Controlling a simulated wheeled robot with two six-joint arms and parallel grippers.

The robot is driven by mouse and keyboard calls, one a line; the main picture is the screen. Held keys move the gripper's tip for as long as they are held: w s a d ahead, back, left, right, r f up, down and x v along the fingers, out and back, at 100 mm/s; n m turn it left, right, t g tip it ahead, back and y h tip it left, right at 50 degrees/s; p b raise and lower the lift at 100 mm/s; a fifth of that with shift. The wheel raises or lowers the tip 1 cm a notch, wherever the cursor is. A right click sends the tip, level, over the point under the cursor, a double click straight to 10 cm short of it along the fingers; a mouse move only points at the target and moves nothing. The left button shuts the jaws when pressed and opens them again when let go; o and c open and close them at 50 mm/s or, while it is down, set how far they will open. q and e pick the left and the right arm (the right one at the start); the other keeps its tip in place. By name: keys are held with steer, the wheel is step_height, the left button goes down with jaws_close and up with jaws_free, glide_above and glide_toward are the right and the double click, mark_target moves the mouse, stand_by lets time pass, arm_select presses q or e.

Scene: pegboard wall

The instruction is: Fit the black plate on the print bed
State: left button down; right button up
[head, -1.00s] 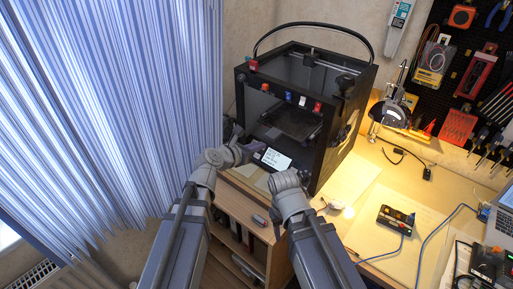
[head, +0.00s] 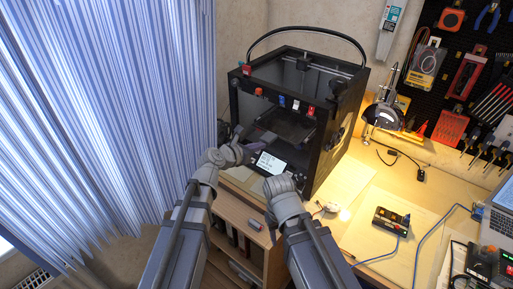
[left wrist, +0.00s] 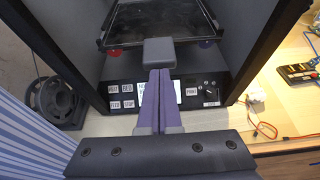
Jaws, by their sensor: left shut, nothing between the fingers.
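The print bed (left wrist: 150,24) is inside the black 3D printer (head: 330,150). A dark, flat surface lies within its frame in the left wrist view; I cannot tell whether this is the black plate or the bare bed. In the head view the bed (head: 290,128) is dim. My left gripper (head: 264,140) is at the printer's open front.
The printer's control panel (left wrist: 125,95) with a screen is just below the left fingers. A spool (left wrist: 60,103) stands left of the printer. A lamp (head: 385,115) stands right.

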mark_target(264, 140)
arm_select(q)
steer(key=shift+w+d, duration=0.4)
steer(key=shift+w, duration=0.1)
steer(key=shift+w+d, duration=0.5)
steer(key=shift+w, duration=0.15)
steer(key=shift+w+d, duration=0.45)
steer(key=shift+w, duration=0.2)
steer(key=s+a, duration=0.4)
steer(key=s, duration=0.2)
steer(key=shift+s+a, duration=0.25)
steer(key=shift+a, duration=0.15)
stand_by(0.5)
